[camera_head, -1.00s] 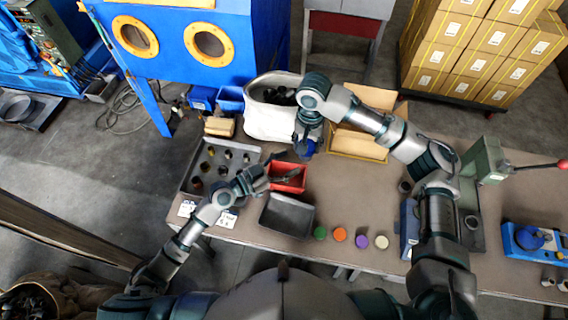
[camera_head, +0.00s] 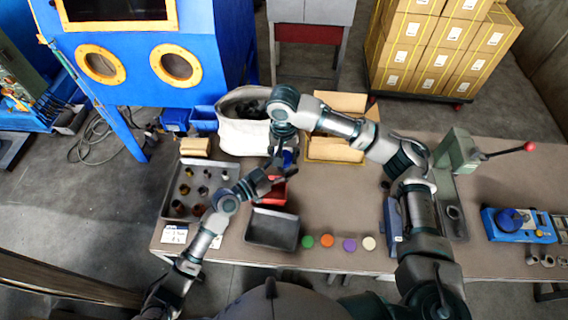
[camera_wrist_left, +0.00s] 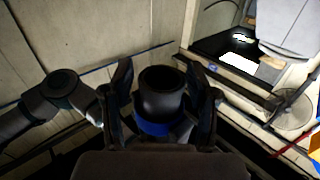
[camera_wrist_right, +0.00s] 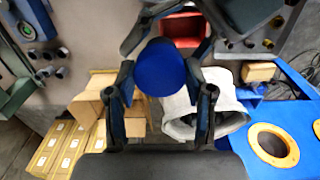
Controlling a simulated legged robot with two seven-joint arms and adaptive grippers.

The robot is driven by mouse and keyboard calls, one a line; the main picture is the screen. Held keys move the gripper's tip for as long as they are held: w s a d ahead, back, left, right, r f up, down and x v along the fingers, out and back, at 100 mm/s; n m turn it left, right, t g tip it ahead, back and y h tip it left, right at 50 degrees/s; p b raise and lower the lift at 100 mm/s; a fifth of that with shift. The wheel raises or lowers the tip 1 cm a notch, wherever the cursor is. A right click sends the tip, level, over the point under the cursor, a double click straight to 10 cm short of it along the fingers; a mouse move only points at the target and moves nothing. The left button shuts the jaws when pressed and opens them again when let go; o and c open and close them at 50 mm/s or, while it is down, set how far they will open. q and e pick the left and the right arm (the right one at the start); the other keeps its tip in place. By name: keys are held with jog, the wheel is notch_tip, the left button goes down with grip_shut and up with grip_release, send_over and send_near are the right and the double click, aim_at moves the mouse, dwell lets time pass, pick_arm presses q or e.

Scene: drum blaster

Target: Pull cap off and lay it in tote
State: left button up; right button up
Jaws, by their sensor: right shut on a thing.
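My right gripper (camera_wrist_right: 162,92) is shut on a blue round cap (camera_wrist_right: 163,66), whose flat face shows between the fingers in the right wrist view. In the head view this blue piece (camera_head: 288,158) is small, just under the right gripper (camera_head: 282,154). My left gripper (camera_head: 268,183) is close below it, over the red bin. In the left wrist view a dark hollow cylinder (camera_wrist_left: 161,85) with a blue band (camera_wrist_left: 153,128) stands between the left fingers (camera_wrist_left: 162,92). Whether they grip it is unclear. The red bin (camera_head: 277,195) is partly hidden; a grey bin (camera_head: 272,228) stands in front of it.
Several coloured discs (camera_head: 328,241) lie right of the grey bin. A grey tray (camera_head: 172,195) with small parts is at left, a white sack (camera_head: 243,135) and cardboard box (camera_head: 335,149) behind. A lever press (camera_head: 459,152) stands at right.

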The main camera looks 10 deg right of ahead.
pick_arm(q)
jog(key=shift+a, duration=0.1)
grip_shut()
pick_arm(e)
jog(key=shift+r, duration=4.25)
